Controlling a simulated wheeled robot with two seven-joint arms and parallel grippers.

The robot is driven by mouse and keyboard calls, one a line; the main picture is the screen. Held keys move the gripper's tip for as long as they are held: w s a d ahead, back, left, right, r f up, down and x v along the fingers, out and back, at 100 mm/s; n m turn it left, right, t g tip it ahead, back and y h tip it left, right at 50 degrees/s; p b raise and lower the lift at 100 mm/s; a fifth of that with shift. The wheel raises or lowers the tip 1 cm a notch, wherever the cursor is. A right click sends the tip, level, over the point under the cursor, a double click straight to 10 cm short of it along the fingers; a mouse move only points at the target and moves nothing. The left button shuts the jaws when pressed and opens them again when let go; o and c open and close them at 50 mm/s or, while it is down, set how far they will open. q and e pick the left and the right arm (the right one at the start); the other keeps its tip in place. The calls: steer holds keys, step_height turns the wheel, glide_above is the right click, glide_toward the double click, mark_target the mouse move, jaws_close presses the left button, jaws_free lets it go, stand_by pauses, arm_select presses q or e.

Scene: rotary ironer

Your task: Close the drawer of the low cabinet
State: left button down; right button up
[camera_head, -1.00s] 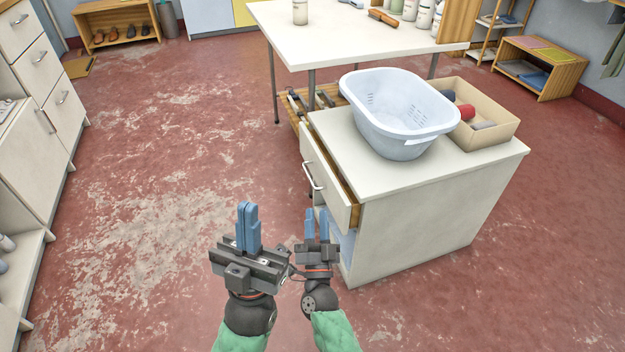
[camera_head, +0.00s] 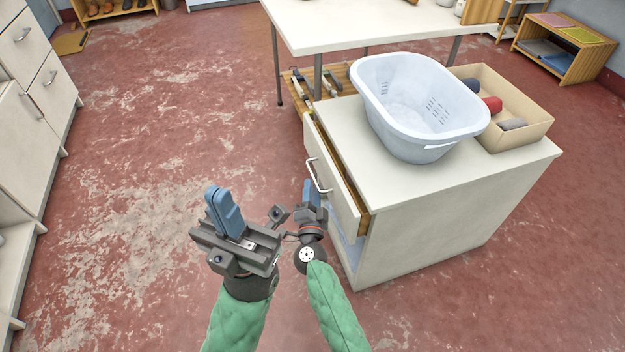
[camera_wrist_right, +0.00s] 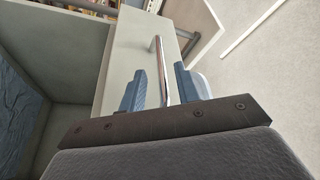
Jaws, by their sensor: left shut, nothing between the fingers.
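The low cabinet (camera_head: 440,225) is white and stands right of centre in the head view. Its drawer (camera_head: 333,184) is partly pulled out, with a brown wooden edge showing behind the white front. The bar handle (camera_head: 319,176) is on that front. My right gripper (camera_head: 313,190) is just below the handle in the head view. In the right wrist view its two blue fingers (camera_wrist_right: 162,88) are apart, with the metal handle (camera_wrist_right: 160,68) between them; contact is unclear. My left gripper (camera_head: 222,208) is shut and empty, over the floor left of the drawer.
A pale basket (camera_head: 415,105) and an open cardboard box (camera_head: 520,108) stand on the cabinet top. A white table (camera_head: 340,30) is behind it. White drawer units (camera_head: 30,110) line the left wall. The red floor between is clear.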

steer(key=shift+x, duration=1.8)
steer(key=shift+c, duration=0.3)
jaws_close()
